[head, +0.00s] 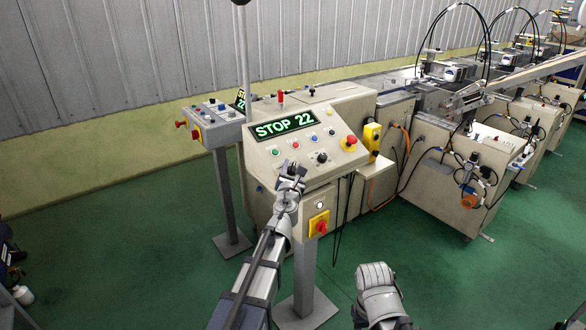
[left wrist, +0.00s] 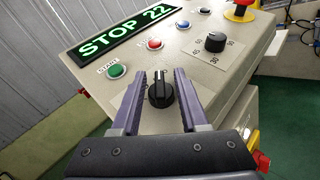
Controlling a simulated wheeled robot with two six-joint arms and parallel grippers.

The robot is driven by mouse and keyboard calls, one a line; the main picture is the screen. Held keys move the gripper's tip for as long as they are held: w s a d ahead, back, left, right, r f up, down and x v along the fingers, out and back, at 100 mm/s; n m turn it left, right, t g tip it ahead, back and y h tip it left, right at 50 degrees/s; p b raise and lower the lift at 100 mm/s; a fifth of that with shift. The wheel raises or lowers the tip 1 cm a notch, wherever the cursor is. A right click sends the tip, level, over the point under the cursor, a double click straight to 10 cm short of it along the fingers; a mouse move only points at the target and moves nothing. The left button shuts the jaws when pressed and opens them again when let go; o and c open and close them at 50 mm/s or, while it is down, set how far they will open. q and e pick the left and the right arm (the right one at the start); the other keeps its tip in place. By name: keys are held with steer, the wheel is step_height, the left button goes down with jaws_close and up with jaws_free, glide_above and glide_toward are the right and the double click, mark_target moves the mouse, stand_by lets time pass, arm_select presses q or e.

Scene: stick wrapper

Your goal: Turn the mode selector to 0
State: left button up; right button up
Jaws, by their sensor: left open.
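A black rotary knob, which looks like the mode selector (left wrist: 160,94), sits on the beige control panel (head: 262,163). In the left wrist view its pointer ridge runs roughly up and down the picture; its markings cannot be read. My left gripper (head: 291,172) is at the panel's lower left part and hides this knob in the head view. In the left wrist view my left gripper (left wrist: 163,88) is open, with one finger on each side of the knob; contact is not clear. My right arm's end (head: 375,282) is low at the front, away from the panel; its fingers cannot be made out.
A green START button (left wrist: 117,70), a red button (left wrist: 155,44) and a scaled black dial (left wrist: 215,42) are close by. The display (head: 285,125) reads STOP 22. A red emergency button (head: 349,142) is at the panel's right, a red-yellow switch (head: 319,224) below.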

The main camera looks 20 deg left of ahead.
arm_select(q)
jaws_close()
steer(key=shift+d, duration=0.1)
stand_by(0.4)
steer(key=shift+f+n+y+b, duration=0.1)
steer(key=shift+n+y+b, duration=0.5)
steer(key=shift+n+y, duration=0.5)
steer(key=n+g+y+b, duration=0.1)
steer(key=n+y, duration=0.2)
steer(key=shift+w+y, duration=0.15)
steer(key=shift+y, duration=0.15)
steer(key=n+g+y, duration=0.2)
steer(key=n+y, duration=0.2)
steer(key=shift+n+g+y+b, duration=0.3)
steer(key=shift+n+g+y, duration=0.6)
steer(key=shift+n+g, duration=0.4)
steer(key=shift+s, duration=0.2)
